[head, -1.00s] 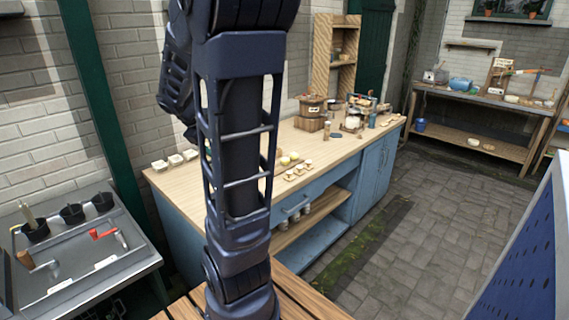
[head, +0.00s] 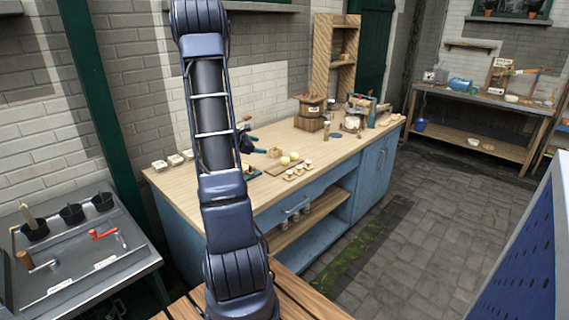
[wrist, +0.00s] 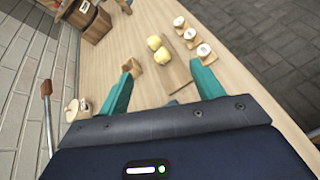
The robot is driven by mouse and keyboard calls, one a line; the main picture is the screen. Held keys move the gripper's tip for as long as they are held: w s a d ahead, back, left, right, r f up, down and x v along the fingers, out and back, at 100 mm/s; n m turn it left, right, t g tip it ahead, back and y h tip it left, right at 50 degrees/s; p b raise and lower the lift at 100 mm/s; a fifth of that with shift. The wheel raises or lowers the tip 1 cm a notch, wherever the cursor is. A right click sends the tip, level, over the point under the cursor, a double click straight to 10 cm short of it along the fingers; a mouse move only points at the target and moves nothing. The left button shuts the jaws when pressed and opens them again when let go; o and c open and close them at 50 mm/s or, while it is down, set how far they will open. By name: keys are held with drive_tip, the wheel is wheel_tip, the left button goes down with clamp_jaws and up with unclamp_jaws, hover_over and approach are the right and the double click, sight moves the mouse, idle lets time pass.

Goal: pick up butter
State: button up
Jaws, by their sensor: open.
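Two pale yellow lumps that look like butter (wrist: 155,43) lie close together on a wooden board (wrist: 176,74) on the bench. They also show in the head view as butter (head: 285,160), just right of my gripper. My gripper (wrist: 160,71) has its teal fingers spread apart with nothing between the tips. In the head view, my gripper (head: 254,155) is over the bench, partly hidden by my arm. The lumps are beyond the fingertips in the wrist view. A small wooden block (wrist: 134,67) is close to the left fingertip.
Several small pale-topped wooden pieces (wrist: 190,34) stand in a row right of the board. A wooden tub (wrist: 92,22) stands farther along the bench (head: 200,185). Several pale pieces (head: 175,160) lie near its left end.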

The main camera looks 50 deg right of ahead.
sight(282, 160)
drive_tip(key=d+f+n, duration=0.1)
drive_tip(key=d+f, duration=0.2)
drive_tip(key=w+d+f+n+t, duration=0.1)
drive_tip(key=d+f+n, duration=0.1)
drive_tip(key=d+f, duration=0.1)
drive_tip(key=d+f+n, duration=0.2)
drive_tip(key=d+f, duration=0.1)
drive_tip(key=f, duration=0.2)
drive_tip(key=shift+w+f+h, duration=0.2)
drive_tip(key=shift+f+h, duration=0.05)
drive_tip(key=shift+h, duration=0.15)
drive_tip(key=shift+x, duration=5.4)
drive_tip(key=shift+w+r, duration=0.1)
drive_tip(key=shift+w, duration=0.05)
drive_tip(key=c, duration=1.1)
